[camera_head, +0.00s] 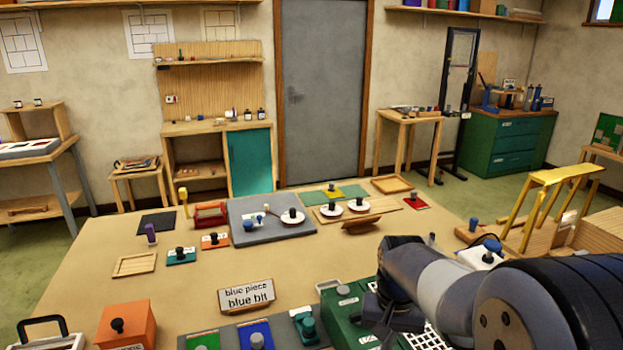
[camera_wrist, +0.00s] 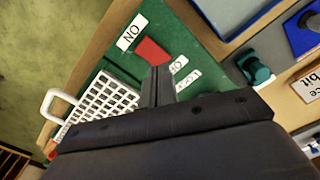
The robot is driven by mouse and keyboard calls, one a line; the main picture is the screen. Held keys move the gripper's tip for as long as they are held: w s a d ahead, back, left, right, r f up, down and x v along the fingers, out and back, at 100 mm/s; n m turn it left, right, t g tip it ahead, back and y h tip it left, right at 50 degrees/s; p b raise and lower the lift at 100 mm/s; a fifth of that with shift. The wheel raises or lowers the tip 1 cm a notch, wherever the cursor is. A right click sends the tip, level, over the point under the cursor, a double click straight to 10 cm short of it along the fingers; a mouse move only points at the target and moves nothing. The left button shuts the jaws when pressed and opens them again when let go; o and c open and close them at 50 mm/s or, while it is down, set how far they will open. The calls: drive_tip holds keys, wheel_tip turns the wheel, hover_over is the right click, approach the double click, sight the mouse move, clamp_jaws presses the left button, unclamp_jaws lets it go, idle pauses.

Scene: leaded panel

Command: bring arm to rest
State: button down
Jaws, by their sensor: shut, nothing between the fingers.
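My gripper (camera_head: 388,312) is low in the head view, right of centre, over the green box (camera_head: 347,312) at the near side of the table. My own arm links fill the lower right of that view. In the wrist view my gripper's dark fingers (camera_wrist: 158,86) are together with nothing between them. They are above the green box, between its red part (camera_wrist: 151,51) and its white grid (camera_wrist: 102,101). I cannot tell the exact height of the fingertips above the box.
A sign reading "blue piece blue bit" (camera_head: 247,295) stands left of my gripper. A teal knobbed piece (camera_head: 305,326) is close by. An orange box (camera_head: 126,325) is at the near left. A yellow stand (camera_head: 560,178) rises at the right. Bare tabletop (camera_head: 330,258) lies beyond the sign.

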drive_tip(key=shift+f+b, duration=0.8)
drive_tip(key=shift+f, duration=0.55)
drive_tip(key=shift+r, duration=0.15)
drive_tip(key=shift+r, duration=0.1)
